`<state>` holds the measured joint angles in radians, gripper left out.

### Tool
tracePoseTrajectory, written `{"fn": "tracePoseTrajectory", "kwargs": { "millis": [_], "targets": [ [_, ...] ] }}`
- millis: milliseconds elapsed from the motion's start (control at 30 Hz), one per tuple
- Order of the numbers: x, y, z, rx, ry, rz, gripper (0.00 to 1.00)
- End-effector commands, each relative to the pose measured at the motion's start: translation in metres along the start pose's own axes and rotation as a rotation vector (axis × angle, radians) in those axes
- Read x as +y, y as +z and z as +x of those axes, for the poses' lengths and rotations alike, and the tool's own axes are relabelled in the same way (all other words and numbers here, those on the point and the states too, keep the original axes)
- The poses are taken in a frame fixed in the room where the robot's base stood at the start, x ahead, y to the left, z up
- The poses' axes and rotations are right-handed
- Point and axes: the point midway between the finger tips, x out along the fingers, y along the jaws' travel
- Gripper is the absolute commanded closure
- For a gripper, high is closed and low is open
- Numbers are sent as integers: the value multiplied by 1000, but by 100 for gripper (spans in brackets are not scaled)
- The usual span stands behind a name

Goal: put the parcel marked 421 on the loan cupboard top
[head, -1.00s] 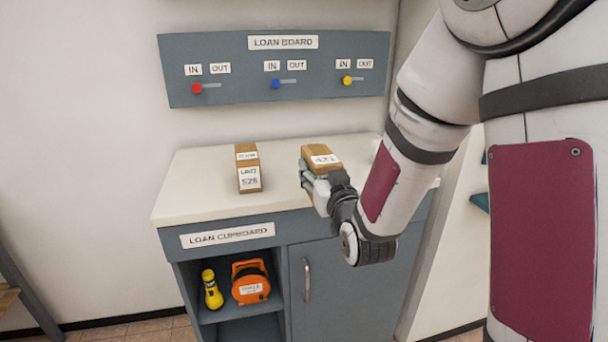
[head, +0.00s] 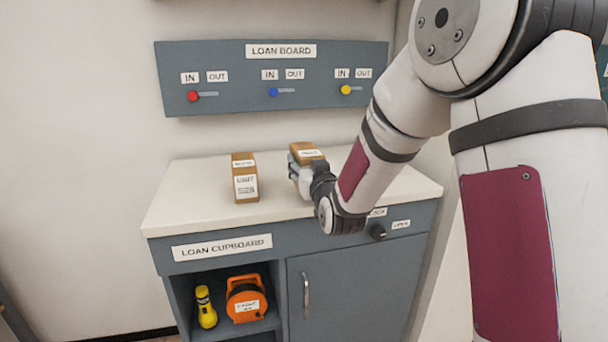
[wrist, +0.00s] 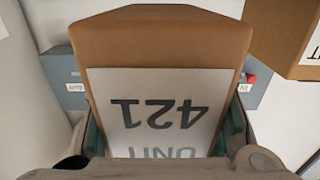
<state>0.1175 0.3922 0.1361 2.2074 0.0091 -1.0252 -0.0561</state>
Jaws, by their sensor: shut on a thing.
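The parcel marked 421 (wrist: 160,100) fills the wrist view, its white label upside down and reading UNIT 421. It is a brown box and also shows in the head view (head: 307,151). My gripper (head: 303,178) is shut on it, with a finger on each side. The parcel is at the right part of the loan cupboard top (head: 190,190), a pale worktop. I cannot tell whether it touches the top or is just above it. My wrist hides part of its lower side.
Another brown parcel (head: 245,178), marked 528 or similar, stands to the left on the top. The loan board (head: 270,75) with coloured sliders is on the wall behind. A yellow torch (head: 205,307) and an orange reel (head: 246,298) sit on the shelf below. The top's front left is clear.

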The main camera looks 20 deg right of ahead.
Motion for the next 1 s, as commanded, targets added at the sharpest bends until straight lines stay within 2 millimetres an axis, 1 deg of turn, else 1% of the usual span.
{"fn": "tracePoseTrajectory", "kwargs": {
  "millis": [33, 167, 267, 300, 400, 500, 800, 967, 1000],
  "targets": [
    [0, -1, 4, 5, 0, 0, 100],
    [0, -1, 10, 4, 0, 0, 100],
    [0, 0, 19, 5, 0, 0, 100],
    [0, 1, 25, 5, 0, 0, 100],
    [0, 20, 25, 0, 0, 0, 100],
    [0, 31, 25, 3, 0, -1, 100],
    [0, 32, 24, 5, -1, 0, 100],
    [0, 36, 24, 4, 0, 0, 100],
    [0, 37, 24, 1, 0, 0, 48]
  ]
}}
